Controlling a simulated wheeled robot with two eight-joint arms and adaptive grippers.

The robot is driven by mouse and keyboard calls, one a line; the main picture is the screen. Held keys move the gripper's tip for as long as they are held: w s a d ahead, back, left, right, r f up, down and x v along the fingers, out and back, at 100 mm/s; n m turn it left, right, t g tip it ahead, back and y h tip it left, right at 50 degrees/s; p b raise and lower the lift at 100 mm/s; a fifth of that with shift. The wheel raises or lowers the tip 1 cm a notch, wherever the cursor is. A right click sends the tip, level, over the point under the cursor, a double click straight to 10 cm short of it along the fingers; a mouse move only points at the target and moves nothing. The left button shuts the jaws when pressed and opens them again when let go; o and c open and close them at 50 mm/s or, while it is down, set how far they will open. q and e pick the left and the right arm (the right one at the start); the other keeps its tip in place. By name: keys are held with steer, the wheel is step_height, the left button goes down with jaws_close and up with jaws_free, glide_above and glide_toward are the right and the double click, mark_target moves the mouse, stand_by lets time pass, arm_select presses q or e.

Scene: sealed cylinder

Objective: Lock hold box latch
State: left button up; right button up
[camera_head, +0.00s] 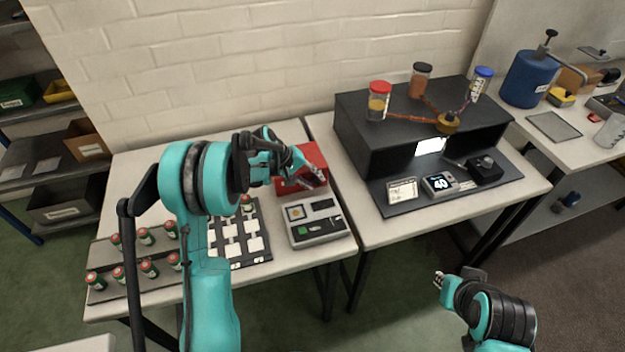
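A red box (313,155), which looks like the hold box, stands on the left table behind a grey device. My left gripper (317,174) is in front of the box and overlaps its front face. I cannot tell whether it touches the box. The latch cannot be made out; the gripper and forearm cover part of the box front. The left fingers are too small to tell open from shut. My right gripper (439,279) is low at the right, in front of the tables and away from the box. Its finger opening is unclear.
A grey device (318,222) with a green button sits just in front of the box. A dark rack with white squares (230,240) and several green-red cylinders (148,268) lie to the left. A black shelf unit (380,150) with jars stands on the right table.

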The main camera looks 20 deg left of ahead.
arm_select(q)
jaws_close()
steer(key=shift+s+a+f+t+h+b, duration=0.15)
steer(key=shift+f+t+h+b, duration=0.2)
steer(key=shift+h+b, duration=0.4)
steer(key=shift+t+b, duration=0.25)
steer(key=shift+b, duration=0.3)
steer(key=shift+r+h, duration=0.1)
steer(key=shift+h, duration=0.35)
